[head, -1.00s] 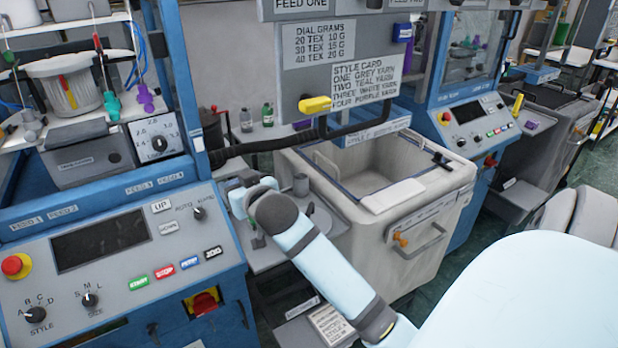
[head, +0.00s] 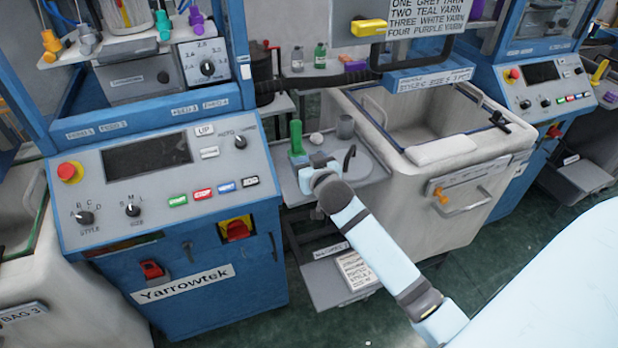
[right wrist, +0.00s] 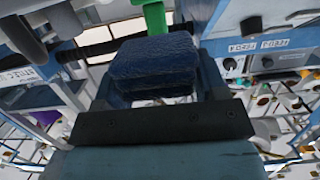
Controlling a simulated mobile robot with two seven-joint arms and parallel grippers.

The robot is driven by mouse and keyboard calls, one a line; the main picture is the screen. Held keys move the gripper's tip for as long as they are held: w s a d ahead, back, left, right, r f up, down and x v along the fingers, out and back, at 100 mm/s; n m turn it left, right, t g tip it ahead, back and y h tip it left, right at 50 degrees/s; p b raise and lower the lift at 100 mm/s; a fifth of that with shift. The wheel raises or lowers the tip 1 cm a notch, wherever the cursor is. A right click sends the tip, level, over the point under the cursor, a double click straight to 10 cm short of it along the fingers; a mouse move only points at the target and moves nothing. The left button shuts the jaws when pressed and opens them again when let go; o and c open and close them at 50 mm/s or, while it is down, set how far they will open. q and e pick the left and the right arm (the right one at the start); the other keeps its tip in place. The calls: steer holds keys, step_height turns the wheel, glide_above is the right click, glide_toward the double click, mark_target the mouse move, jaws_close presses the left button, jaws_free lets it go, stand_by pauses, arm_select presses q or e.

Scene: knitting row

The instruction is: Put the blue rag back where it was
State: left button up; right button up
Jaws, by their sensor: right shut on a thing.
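My right gripper (head: 314,172) is over the front left part of the small grey side table (head: 374,168), between the blue Yarrowtek machine and the pale bin. In the right wrist view it is shut on the blue rag (right wrist: 155,55), a thick folded pad held between the two fingers. In the head view the rag is hidden or too small to make out behind my wrist. I cannot tell whether it touches the table. My left gripper is not in view.
A green upright object (head: 296,138) stands just behind the gripper, with a white ball (head: 316,138) and a grey cup (head: 345,126) nearby. The machine panel (head: 222,163) borders the left and the bin (head: 430,180) the right. A low shelf (head: 322,284) is below.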

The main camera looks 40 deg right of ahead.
steer(key=shift+f, duration=2.55)
steer(key=shift+f, duration=0.1)
steer(key=shift+f+b, duration=0.15)
steer(key=shift+b, duration=0.2)
steer(key=o, duration=0.9)
steer(key=shift+c, duration=0.2)
steer(key=shift+r, duration=0.2)
